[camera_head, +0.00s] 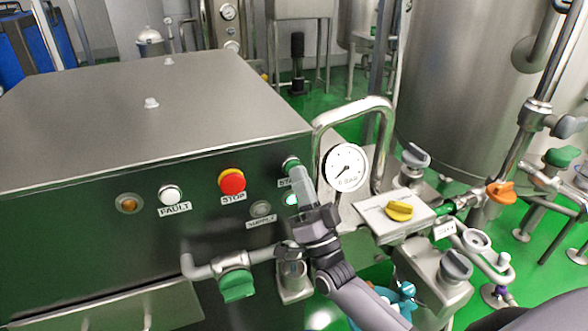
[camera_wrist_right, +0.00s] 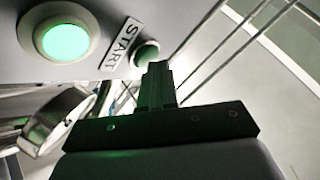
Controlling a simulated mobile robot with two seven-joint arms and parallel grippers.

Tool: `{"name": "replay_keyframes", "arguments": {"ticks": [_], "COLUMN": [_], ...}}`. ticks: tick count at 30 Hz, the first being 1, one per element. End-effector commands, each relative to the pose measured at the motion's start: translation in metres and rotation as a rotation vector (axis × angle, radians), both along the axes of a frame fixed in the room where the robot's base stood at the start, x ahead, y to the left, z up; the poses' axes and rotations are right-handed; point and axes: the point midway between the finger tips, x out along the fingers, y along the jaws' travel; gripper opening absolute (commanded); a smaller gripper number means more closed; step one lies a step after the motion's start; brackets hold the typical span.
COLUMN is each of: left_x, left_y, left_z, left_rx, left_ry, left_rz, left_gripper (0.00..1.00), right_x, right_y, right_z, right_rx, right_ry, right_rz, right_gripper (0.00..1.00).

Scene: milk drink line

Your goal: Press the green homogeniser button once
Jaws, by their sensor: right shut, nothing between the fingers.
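The green START button (camera_head: 291,162) is on the upper right of the homogeniser's steel front panel. The START label is partly hidden by my right gripper (camera_head: 297,174), whose closed, empty fingers point up at the button. In the right wrist view, the fingertips (camera_wrist_right: 158,67) overlap the lower edge of the dark green button (camera_wrist_right: 147,51), next to the START label (camera_wrist_right: 121,43). I cannot tell whether they touch it. A lit green lamp (camera_head: 291,199) sits below the button; it glows in the wrist view (camera_wrist_right: 64,41). My left gripper is not in view.
The red STOP button (camera_head: 232,181), white FAULT lamp (camera_head: 169,194) and an amber lamp (camera_head: 129,204) lie left on the panel. A pressure gauge (camera_head: 345,167) and a bent steel pipe (camera_head: 386,130) stand close right. A yellow-knobbed valve (camera_head: 399,211) is further right.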

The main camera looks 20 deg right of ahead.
Motion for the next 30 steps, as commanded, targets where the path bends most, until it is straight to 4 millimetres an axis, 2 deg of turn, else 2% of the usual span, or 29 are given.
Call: {"name": "replay_keyframes", "arguments": {"ticks": [12,22,30], "left_x": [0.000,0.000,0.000], "left_y": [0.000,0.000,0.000], "left_z": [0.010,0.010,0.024], "left_rx": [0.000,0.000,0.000], "left_ry": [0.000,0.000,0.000], "left_rz": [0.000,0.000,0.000], "left_gripper": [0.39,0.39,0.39], "right_x": [-0.017,-0.019,-0.044], "right_y": [0.001,0.001,0.003], "right_z": [0.001,0.001,0.002], "right_rx": [-0.001,-0.001,-0.002], "right_ry": [0.000,0.000,0.002], "right_rz": [-0.001,-0.001,0.000], "right_gripper": [0.00,0.00,0.00]}}
